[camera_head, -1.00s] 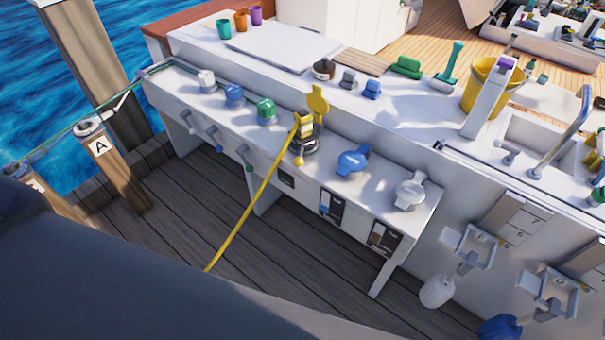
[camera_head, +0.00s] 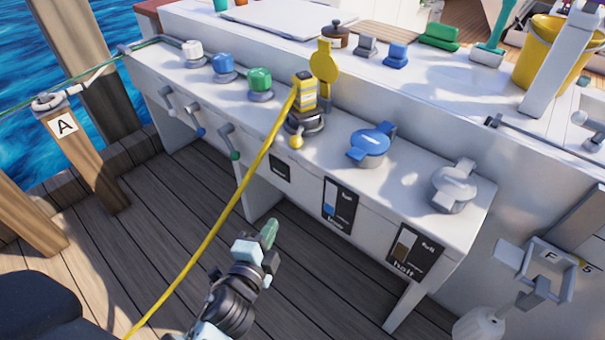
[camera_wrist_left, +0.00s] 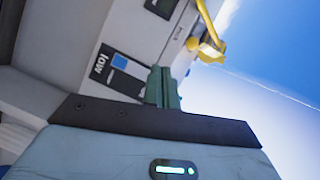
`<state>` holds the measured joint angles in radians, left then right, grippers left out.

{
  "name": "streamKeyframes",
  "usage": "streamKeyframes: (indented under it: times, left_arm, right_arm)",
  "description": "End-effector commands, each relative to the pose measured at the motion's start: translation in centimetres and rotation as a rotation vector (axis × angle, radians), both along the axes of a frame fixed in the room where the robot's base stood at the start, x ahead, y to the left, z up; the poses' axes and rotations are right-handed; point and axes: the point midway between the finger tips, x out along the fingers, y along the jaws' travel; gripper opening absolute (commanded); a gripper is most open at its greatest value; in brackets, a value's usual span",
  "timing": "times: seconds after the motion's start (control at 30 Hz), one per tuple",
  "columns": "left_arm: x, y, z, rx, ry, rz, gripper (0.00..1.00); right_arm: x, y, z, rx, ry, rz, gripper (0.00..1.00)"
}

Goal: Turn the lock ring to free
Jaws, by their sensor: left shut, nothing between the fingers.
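A yellow plug (camera_head: 303,92) with a yellow cable (camera_head: 215,220) stands upright in a socket on the white bench. The dark lock ring (camera_head: 304,123) sits around its base, with a yellow knob (camera_head: 296,142) pointing to the front. The knob also seems to show at the top right of the left wrist view (camera_wrist_left: 210,48). My left gripper (camera_head: 271,230) is shut and empty, in front of the bench and below the ring, apart from it. Its green fingers show in the left wrist view (camera_wrist_left: 162,88). My right gripper is not in view.
White, blue and green capped fittings (camera_head: 260,84) line the bench left of the plug; blue (camera_head: 370,145) and grey (camera_head: 455,187) ones stand right. Levers (camera_head: 230,142) and gauge panels (camera_head: 339,205) are on its front. The yellow cable hangs left of my gripper.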

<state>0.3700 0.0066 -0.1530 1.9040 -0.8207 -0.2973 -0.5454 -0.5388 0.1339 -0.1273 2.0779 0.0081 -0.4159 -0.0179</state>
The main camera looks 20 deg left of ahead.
Motion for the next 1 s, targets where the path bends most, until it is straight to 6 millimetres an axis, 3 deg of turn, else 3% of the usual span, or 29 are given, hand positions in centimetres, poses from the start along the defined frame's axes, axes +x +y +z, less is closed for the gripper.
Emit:
streamKeyframes:
  times: [0.03, 0.1, 0.3, 0.53, 0.83, 1.0]
  left_arm:
    - [1.9, 0.0, -0.7, 0.061, -0.039, 0.000, 0.00]
    - [4.0, -0.1, 0.1, 0.149, -0.094, 0.003, 0.00]
    - [8.0, -0.2, 2.1, 0.328, -0.202, 0.023, 0.00]
    - [9.2, -0.3, 3.3, 0.393, -0.242, 0.035, 0.00]
    - [9.2, -0.3, 3.5, 0.392, -0.243, 0.036, 0.00]
    - [10.3, -0.2, 3.6, 0.393, -0.243, 0.036, 0.00]
  right_arm:
    - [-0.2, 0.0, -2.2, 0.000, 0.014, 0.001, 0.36]
    - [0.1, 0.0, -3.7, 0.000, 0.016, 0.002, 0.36]
    - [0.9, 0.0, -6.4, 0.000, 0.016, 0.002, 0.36]
    - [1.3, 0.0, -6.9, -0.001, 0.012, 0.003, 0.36]
    - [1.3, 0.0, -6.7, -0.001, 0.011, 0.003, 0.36]
    - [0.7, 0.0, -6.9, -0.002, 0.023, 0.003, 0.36]
